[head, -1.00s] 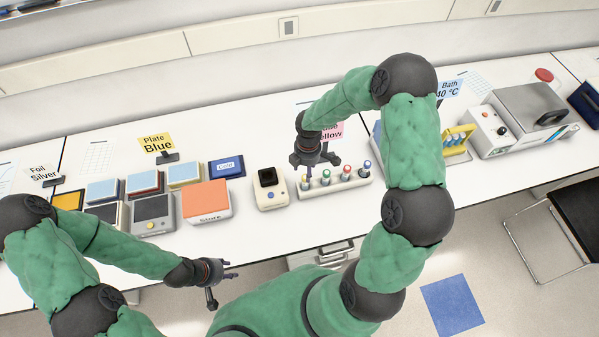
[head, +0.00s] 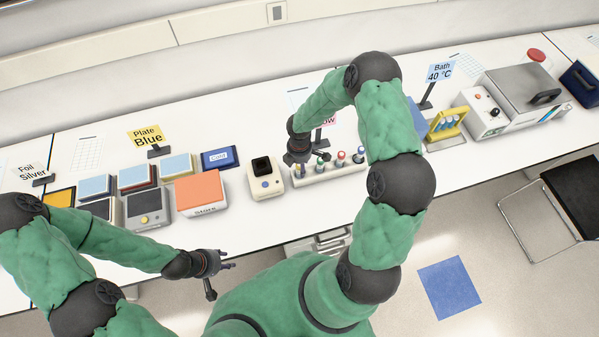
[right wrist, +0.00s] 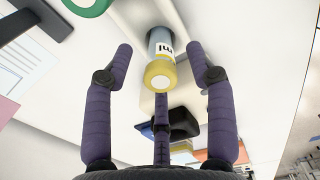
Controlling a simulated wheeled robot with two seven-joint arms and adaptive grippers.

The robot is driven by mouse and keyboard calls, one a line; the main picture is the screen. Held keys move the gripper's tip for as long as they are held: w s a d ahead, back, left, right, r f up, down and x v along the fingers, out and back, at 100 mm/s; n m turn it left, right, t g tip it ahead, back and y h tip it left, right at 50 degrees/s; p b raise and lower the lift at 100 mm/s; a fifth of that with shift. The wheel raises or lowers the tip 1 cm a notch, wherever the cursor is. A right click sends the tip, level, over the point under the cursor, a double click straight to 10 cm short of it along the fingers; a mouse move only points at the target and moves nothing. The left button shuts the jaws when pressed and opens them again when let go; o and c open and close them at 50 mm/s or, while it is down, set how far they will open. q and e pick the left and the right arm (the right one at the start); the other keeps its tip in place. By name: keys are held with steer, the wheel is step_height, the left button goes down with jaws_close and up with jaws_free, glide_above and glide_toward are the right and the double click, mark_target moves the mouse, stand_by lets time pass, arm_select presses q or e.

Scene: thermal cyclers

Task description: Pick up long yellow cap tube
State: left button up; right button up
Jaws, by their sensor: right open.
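The yellow cap tube (right wrist: 160,76) shows in the right wrist view, its yellow cap facing the camera and its labelled body running away behind it. My right gripper (right wrist: 160,50) is open, with its fingers on either side of the tube and visible gaps between them. In the head view, my right gripper (head: 298,160) is over the left end of the white tube rack (head: 335,174) and hides the yellow cap there. Green, red and blue capped tubes stand to its right in the rack. My left gripper (head: 221,277) is open and empty in front of the bench.
A white device with a dark top (head: 265,181) stands just left of the rack. An orange-topped box (head: 203,191) and several plates lie further left. A yellow rack (head: 446,124) and a water bath (head: 520,97) stand to the right. A pink sign behind the rack is partly hidden.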

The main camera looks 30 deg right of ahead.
steer(key=shift+f, duration=0.65)
steer(key=shift+c, duration=0.3)
jaws_close()
steer(key=shift+r, duration=0.15)
